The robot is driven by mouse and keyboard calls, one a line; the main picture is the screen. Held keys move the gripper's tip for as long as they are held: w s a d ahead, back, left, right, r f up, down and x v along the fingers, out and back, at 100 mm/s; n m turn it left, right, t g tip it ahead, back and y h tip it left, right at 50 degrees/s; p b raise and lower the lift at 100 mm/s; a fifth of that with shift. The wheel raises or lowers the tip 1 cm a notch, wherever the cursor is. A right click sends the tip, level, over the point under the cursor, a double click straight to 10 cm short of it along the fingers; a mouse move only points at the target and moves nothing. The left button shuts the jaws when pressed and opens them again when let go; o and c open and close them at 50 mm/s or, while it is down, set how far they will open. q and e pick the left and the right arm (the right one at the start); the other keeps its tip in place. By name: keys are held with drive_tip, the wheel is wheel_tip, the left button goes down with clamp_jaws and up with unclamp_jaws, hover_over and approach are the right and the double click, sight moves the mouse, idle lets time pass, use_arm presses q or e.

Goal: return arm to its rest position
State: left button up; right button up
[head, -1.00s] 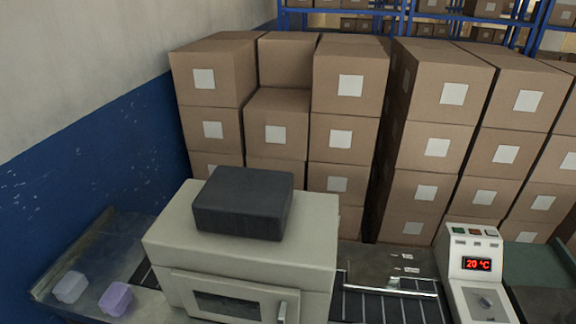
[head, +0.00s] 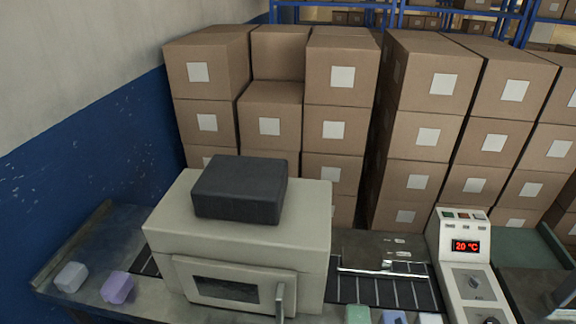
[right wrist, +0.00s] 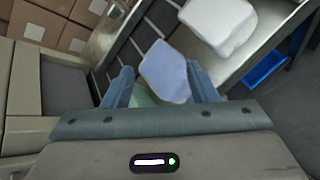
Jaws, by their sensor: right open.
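My right gripper (right wrist: 160,75) shows in the right wrist view with its two blue fingers apart. A pale blue block (right wrist: 166,72) appears between and beyond the fingertips; the view does not show clearly whether they touch it. A pale green piece (right wrist: 143,97) is partly hidden near the left finger. A white block (right wrist: 218,24) lies farther out on the metal surface. Neither gripper shows in the head view, and my left gripper is in no view.
A beige machine (head: 236,240) with a black top box (head: 240,188) stands over the slatted conveyor (head: 385,292). A control panel (head: 466,247) reads 20 °C. A white block (head: 70,277) and a purple block (head: 117,288) lie left. Stacked cartons (head: 340,110) stand behind.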

drive_tip(key=s+a+r+m+g+y, duration=0.25)
drive_tip(key=s+m, duration=0.45)
drive_tip(key=m, duration=0.4)
drive_tip(key=s+a+r+m+g+y, duration=0.1)
drive_tip(key=s+a+r+m+g, duration=0.25)
drive_tip(key=s+m, duration=0.6)
wheel_tip(320, 180, down, 38)
drive_tip(key=w+d+m+g+b, duration=0.2)
drive_tip(key=d+b, duration=0.1)
drive_tip(key=b, duration=0.2)
drive_tip(key=s+d+f+g+b, duration=0.1)
drive_tip(key=s+f+b, duration=0.3)
drive_tip(key=s+f, duration=1.4)
wheel_tip(320, 180, down, 4)
drive_tip(key=shift+m, duration=0.35)
